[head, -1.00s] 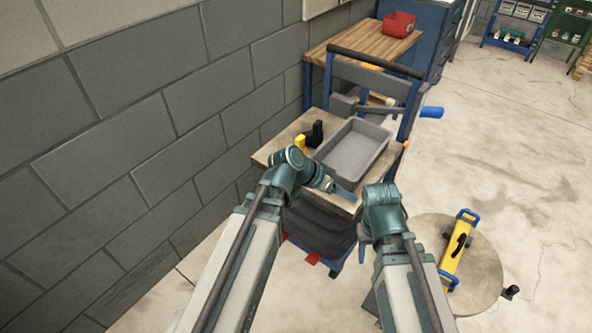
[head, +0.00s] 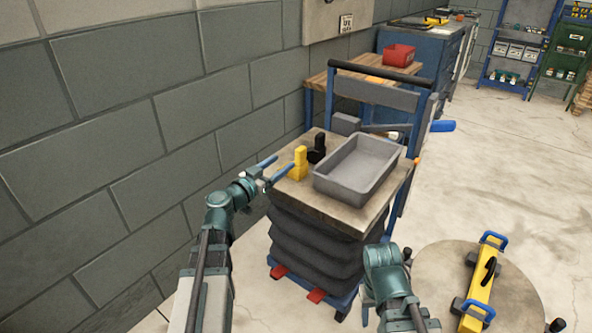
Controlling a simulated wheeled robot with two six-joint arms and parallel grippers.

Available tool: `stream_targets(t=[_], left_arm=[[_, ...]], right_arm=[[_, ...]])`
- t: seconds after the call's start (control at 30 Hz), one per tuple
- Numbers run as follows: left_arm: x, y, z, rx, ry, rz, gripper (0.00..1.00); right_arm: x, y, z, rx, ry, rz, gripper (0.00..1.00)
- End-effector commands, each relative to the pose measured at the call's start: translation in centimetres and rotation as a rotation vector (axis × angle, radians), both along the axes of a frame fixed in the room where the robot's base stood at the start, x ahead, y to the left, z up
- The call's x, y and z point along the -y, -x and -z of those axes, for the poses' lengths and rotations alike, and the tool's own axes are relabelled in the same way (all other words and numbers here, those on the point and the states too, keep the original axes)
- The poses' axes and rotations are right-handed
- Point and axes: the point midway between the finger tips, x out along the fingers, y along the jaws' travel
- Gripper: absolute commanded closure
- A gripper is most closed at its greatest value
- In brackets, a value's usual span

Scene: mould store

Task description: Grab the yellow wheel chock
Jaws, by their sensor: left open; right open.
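The yellow wheel chock (head: 300,164) stands on the left side of the lift cart's wooden top (head: 334,213), next to a similar black one (head: 318,148). My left gripper (head: 282,164) is open and empty, with its blue fingers just left of the yellow chock and pointing towards it. I cannot tell whether a finger touches it. My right gripper (head: 368,298) is low in front of the cart, to its right; it is open, its fingers mostly hidden by the wrist.
A grey tray (head: 358,168) fills the right part of the cart top. The block wall runs along the left. A round table (head: 430,277) with a yellow blue-handled tool (head: 480,290) stands at the lower right. Open floor lies on the right.

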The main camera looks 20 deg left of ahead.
Motion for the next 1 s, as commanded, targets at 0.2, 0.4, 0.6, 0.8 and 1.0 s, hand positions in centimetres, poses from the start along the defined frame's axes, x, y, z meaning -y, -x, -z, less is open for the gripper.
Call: stream_targets(t=[0.2, 0.4, 0.6, 0.8, 1.0], left_arm=[[1.5, -4.3, 0.0, -0.001, 0.001, 0.005, 0.38], [2.5, -6.8, 0.0, -0.001, 0.001, 0.003, 0.38], [2.9, -7.5, 0.0, -0.001, 0.001, 0.003, 0.38], [3.1, -7.9, 0.0, -0.001, 0.001, 0.004, 0.38], [4.1, -10.2, -0.2, -0.001, 0.001, 0.005, 0.38]], right_arm=[[0.0, 0.0, 0.0, 0.0, 0.0, 0.0, 0.5], [0.0, 0.0, 0.0, 0.0, 0.0, 0.0, 0.5], [0.0, 0.0, 0.0, 0.0, 0.0, 0.0, 0.5], [0.0, 0.0, -0.1, 0.0, 0.0, 0.0, 0.5], [0.0, 0.0, -0.3, 0.0, 0.0, 0.001, 0.5]])
